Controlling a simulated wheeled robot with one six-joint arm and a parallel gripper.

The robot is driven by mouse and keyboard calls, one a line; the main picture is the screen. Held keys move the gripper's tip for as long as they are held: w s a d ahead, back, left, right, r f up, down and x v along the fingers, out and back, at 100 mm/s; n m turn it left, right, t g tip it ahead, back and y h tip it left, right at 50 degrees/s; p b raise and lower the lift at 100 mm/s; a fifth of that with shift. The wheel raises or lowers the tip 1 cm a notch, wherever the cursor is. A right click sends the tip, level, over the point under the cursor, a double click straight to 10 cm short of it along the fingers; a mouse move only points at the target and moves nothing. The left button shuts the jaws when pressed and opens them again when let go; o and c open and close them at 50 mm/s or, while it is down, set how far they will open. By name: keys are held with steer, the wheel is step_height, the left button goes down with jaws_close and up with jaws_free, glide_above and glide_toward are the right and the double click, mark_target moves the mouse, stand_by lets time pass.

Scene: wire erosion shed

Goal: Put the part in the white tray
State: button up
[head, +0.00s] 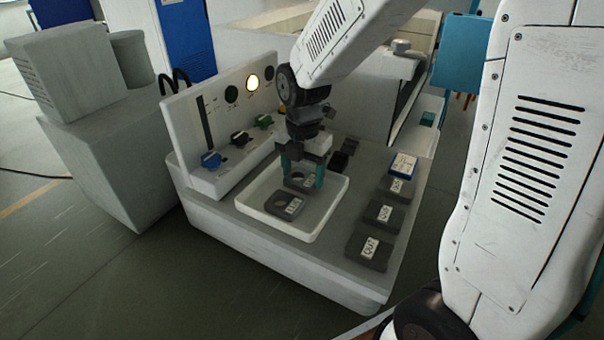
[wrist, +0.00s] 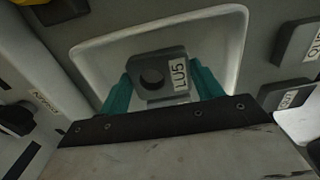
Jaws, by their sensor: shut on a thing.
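The white tray (head: 325,222) sits on the grey bench top; its rim also shows in the wrist view (wrist: 85,60). My gripper (head: 303,172) is down inside the tray's outline, its teal fingers shut on a dark grey labelled part (head: 297,184). I cannot tell whether this part touches the tray floor. A second dark part (head: 280,205) with a hole and white label lies in the tray, nearer the front. In the wrist view, a holed block (wrist: 150,62) with a white label shows between the fingers (wrist: 163,88); its overlap with anything behind is unclear.
Several dark labelled parts stand right of the tray, such as the front one (head: 368,252); a blue and white box (head: 403,166) is behind them. A control panel (head: 215,125) with knobs and a lit lamp (head: 253,82) rises on the left.

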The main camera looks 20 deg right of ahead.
steer(key=shift+f, duration=0.35)
steer(key=shift+f, duration=0.15)
steer(key=o, duration=1.5)
step_height(320, 180, up, 12)
steer(key=shift+s+d+r+m+t, duration=0.2)
steer(key=shift+s+d+r+m, duration=0.25)
steer(key=shift+s+m, duration=3.5)
steer(key=shift+s+d+r+m+t, duration=0.25)
steer(key=shift+s+d+m, duration=0.25)
steer(key=shift+s+m, duration=3.45)
steer(key=shift+s+d+r+m+t, duration=0.15)
steer(key=shift+s+d+r+m, duration=0.3)
steer(key=shift+s+m, duration=3.5)
